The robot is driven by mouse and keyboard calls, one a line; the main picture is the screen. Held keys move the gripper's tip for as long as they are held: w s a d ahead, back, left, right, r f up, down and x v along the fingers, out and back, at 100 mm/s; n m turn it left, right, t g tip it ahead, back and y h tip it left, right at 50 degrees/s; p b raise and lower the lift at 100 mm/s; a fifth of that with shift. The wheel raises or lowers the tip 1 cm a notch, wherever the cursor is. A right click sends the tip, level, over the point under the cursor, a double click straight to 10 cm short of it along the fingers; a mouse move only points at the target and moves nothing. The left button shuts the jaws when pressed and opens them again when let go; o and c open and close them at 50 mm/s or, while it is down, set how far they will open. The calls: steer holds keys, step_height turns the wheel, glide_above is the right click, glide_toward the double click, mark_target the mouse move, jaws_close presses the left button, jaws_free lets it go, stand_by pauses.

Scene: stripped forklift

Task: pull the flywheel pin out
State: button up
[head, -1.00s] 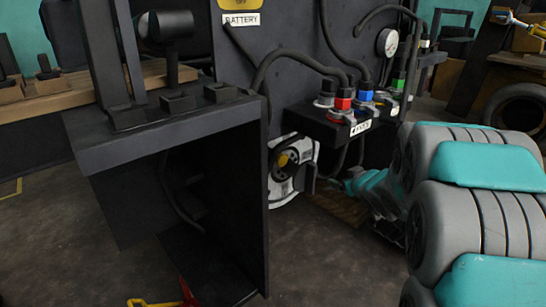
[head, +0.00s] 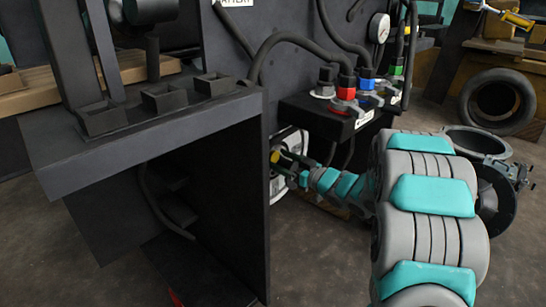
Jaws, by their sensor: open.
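The flywheel pin (head: 275,157) shows as a small yellow knob at the flywheel, just right of the dark cabinet's edge. The flywheel's pale housing (head: 296,137) is mostly hidden behind my gripper and the cabinet. My gripper (head: 284,164) reaches in from the right, with its open fingers at the yellow knob. I cannot tell whether the fingers touch the pin or stand just around it.
The dark open-fronted cabinet (head: 150,152) stands close on the left of the flywheel. A shelf with red, blue and green hose fittings (head: 346,86) sits just above my wrist. A tyre (head: 497,101) and a round drum (head: 474,142) stand at the right.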

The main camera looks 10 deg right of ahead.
mark_target(275, 157)
steer(key=shift+x, duration=1.7)
jaws_close()
